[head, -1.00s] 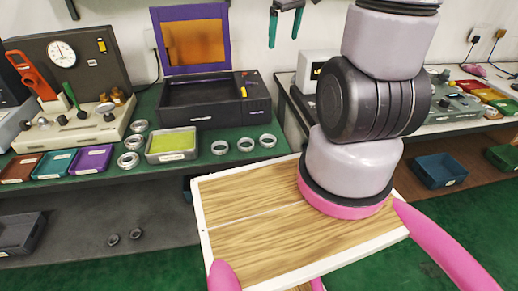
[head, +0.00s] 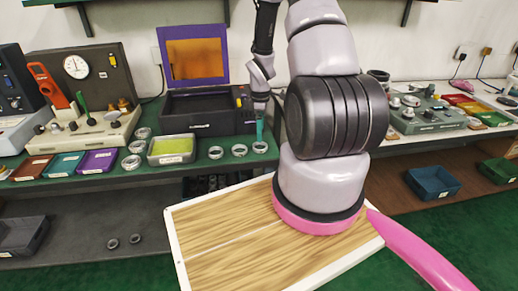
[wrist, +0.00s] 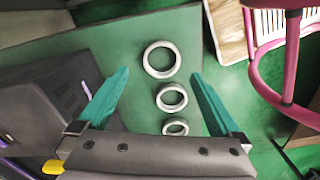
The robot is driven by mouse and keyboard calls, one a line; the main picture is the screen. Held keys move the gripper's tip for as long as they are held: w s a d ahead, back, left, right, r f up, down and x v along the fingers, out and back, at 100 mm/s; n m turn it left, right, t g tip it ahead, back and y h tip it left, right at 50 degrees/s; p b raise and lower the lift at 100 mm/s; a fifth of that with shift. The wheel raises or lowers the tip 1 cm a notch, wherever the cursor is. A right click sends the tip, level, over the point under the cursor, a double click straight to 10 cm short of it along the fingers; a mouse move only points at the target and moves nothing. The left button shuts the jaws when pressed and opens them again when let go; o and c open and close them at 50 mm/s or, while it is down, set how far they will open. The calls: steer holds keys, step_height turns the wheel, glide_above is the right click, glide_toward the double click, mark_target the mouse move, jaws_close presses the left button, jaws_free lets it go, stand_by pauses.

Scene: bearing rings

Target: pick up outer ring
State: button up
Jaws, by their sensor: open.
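Three pale metal rings lie in a row on the green bench to the right of a yellow-lined tray: a left one (head: 216,152), a middle one (head: 239,150) and a right one (head: 260,147). The pictures do not mark which is the outer ring. My gripper (head: 260,132) points down just above the right ring. In the wrist view my gripper (wrist: 160,76) has its teal fingers wide apart, with nothing held. The largest-looking ring (wrist: 161,59) lies between and slightly beyond the fingertips. Two smaller-looking rings (wrist: 172,97) (wrist: 175,128) lie below it, towards the palm.
A black box (head: 205,112) with a raised purple-framed lid stands behind the rings. The yellow-lined tray (head: 172,159) and more rings (head: 138,147) lie to the left. My wood-topped base is before the bench. Bare green bench shows around the three rings.

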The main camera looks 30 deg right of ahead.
mark_target(260, 146)
steer(key=shift+s+a+f, duration=0.1)
steer(key=shift+a+f, duration=0.05)
steer(key=shift+f, duration=2.95)
steer(key=c, duration=1.3)
